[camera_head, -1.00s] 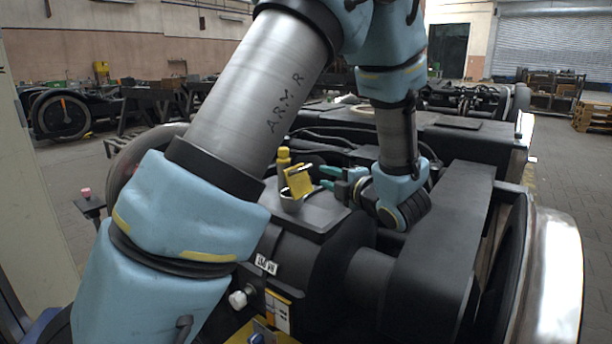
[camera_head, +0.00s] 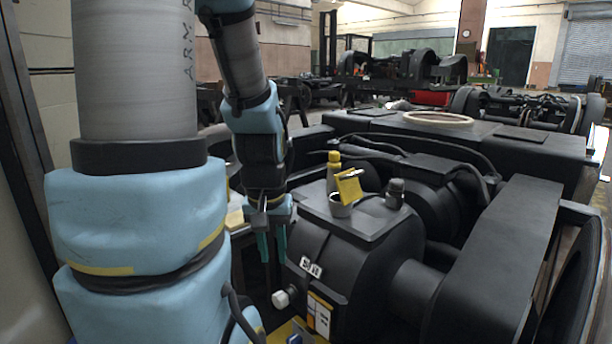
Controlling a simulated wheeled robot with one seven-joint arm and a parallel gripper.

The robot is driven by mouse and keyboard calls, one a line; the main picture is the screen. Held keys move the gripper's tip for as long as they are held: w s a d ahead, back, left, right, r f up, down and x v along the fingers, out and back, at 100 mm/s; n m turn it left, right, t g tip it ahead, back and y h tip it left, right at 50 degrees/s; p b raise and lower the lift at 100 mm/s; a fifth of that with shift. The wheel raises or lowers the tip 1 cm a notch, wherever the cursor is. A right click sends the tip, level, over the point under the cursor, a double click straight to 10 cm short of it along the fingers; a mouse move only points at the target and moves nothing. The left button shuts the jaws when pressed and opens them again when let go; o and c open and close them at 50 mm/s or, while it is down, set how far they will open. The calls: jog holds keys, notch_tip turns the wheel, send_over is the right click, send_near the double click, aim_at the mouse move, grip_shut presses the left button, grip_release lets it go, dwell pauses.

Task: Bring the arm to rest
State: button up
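My arm comes down the left side of the head view and bends back, with its last links hanging at centre left. My gripper (camera_head: 271,248) points downward, left of the black bogie housing (camera_head: 375,245). Its two green fingers stand apart with nothing seen between them, so it looks open and empty. On top of the housing stand a yellow-capped bottle (camera_head: 333,172), a light cup (camera_head: 341,208) with a yellow piece (camera_head: 349,187) in or on it, and a small dark capped object (camera_head: 395,194). The gripper is apart from these.
A white knob (camera_head: 280,298) and a yellow-edged label plate (camera_head: 320,314) are on the housing's near side, below the gripper. The bogie frame (camera_head: 500,260) and a wheel fill the right. More bogies (camera_head: 530,108) stand behind. A pale wall or cabinet is at far left.

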notch_tip(320, 180, up, 33)
jog(key=p, duration=3.2)
jog(key=shift+s+a+f+p, duration=0.15)
jog(key=shift+s+a+p, duration=0.05)
jog(key=shift+p, duration=0.2)
